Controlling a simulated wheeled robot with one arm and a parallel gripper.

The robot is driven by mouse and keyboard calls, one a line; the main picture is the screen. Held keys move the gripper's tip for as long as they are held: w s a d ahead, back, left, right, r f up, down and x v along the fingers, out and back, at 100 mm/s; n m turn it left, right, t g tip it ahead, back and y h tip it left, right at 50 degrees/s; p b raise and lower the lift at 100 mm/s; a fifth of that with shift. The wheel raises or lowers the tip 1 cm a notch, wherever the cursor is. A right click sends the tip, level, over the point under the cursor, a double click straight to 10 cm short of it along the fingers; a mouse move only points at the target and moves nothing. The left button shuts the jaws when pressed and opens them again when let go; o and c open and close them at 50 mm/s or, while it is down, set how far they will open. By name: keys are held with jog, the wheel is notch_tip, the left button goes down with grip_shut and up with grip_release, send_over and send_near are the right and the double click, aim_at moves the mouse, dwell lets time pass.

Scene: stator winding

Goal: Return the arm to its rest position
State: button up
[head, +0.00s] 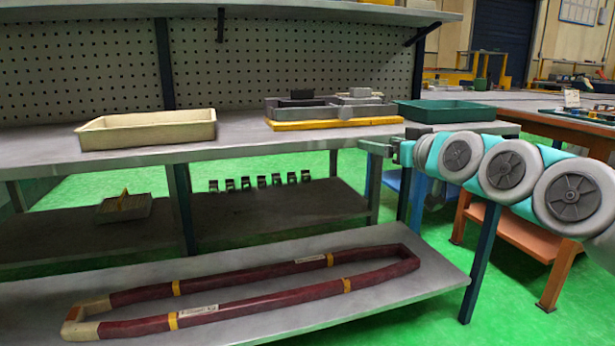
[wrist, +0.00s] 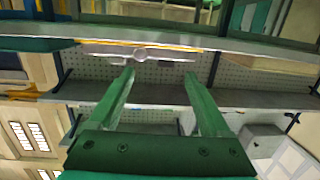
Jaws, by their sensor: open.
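My arm enters from the right in the head view, with teal and white links and round grey joints. My gripper (head: 378,147) is at its left end, in front of the front edge of the workbench (head: 240,150), close to the green tray. In the wrist view my gripper (wrist: 160,85) shows two green fingers spread apart with nothing between them. The wrist picture looks upside down, with the bench edge and pegboard beyond the fingertips. I cannot tell the exact gap between the gripper and the bench edge.
A cream tray (head: 150,128), a yellow-based grey fixture (head: 335,123) and a green tray (head: 445,112) stand on the bench. A long maroon coil (head: 240,300) lies on the low front table (head: 400,310). Several black clips (head: 262,182) sit on the lower shelf. Green floor shows at right.

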jog(key=s+a+f+g+h+p, duration=0.1)
jog(key=s+a+f+g, duration=0.25)
jog(key=s+f, duration=0.45)
jog(key=s+a+f+g+h+p, duration=0.1)
jog(key=s+a+f+g+p, duration=0.15)
jog(key=s+f+g, duration=0.45)
jog(key=s+d+f+m+g+h, duration=0.1)
jog(key=s+d+f+g, duration=0.1)
jog(key=s+f, duration=0.3)
jog(key=s+d+f+m+g+h+p, duration=0.1)
jog(key=s+f, duration=0.3)
jog(key=s, duration=0.9)
jog(key=s+d+f+m+g+h, duration=0.2)
jog(key=s+f, duration=0.3)
jog(key=s, duration=0.4)
jog(key=shift+d+f+g, duration=0.3)
jog(key=shift+d+g, duration=0.2)
jog(key=shift+g, duration=0.35)
jog(key=shift+c, duration=0.3)
